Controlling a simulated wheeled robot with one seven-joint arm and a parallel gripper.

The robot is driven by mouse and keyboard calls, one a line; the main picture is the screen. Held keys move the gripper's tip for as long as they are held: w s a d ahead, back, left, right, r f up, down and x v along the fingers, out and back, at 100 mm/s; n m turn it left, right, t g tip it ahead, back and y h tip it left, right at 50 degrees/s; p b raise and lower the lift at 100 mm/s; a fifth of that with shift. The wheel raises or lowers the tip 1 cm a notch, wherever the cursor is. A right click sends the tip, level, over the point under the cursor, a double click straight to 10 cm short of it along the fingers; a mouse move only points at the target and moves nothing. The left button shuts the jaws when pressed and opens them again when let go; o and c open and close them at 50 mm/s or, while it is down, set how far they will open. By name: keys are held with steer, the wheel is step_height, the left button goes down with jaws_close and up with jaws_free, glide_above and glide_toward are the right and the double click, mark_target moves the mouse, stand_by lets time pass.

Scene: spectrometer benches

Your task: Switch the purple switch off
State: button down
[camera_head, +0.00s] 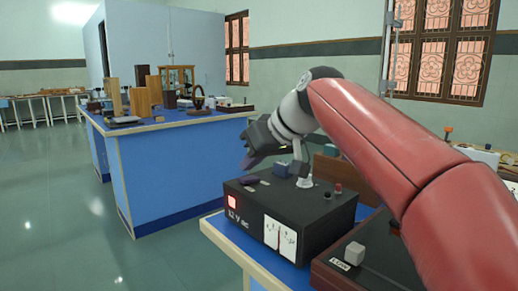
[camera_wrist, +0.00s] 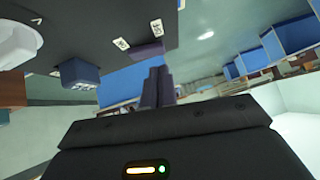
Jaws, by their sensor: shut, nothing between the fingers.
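The purple switch (camera_head: 250,180) sits on the top of a black power box (camera_head: 245,206) marked 12 V dc, near its left end. In the wrist view the purple switch (camera_wrist: 147,50) lies just beyond my fingertips, with small white labels (camera_wrist: 120,44) beside it. My gripper (camera_head: 247,163) is above the switch, its fingers shut and empty. In the wrist view my gripper (camera_wrist: 160,72) shows its two fingers side by side. I cannot tell whether the tips touch the switch.
A blue block (camera_head: 281,169) and a white round fitting (camera_head: 305,182) stand on the box behind the switch. A meter (camera_head: 280,238) is on its front. Another dark box (camera_head: 372,262) with a pale knob stands at right. A blue bench (camera_head: 170,165) stands behind, across open floor.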

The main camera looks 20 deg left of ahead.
steer(key=shift+s+f, duration=0.1)
steer(key=shift+f, duration=0.55)
steer(key=shift+s+a+f+b, duration=0.15)
steer(key=shift+s+f+b, duration=0.05)
steer(key=shift+f+b, duration=0.35)
steer(key=shift+r, duration=0.25)
steer(key=shift+w, duration=0.1)
steer(key=shift+w+p, duration=0.1)
steer(key=shift+p, duration=0.2)
steer(key=shift+w+d+p, duration=0.3)
steer(key=shift+w+d, duration=0.15)
steer(key=shift+w, duration=0.2)
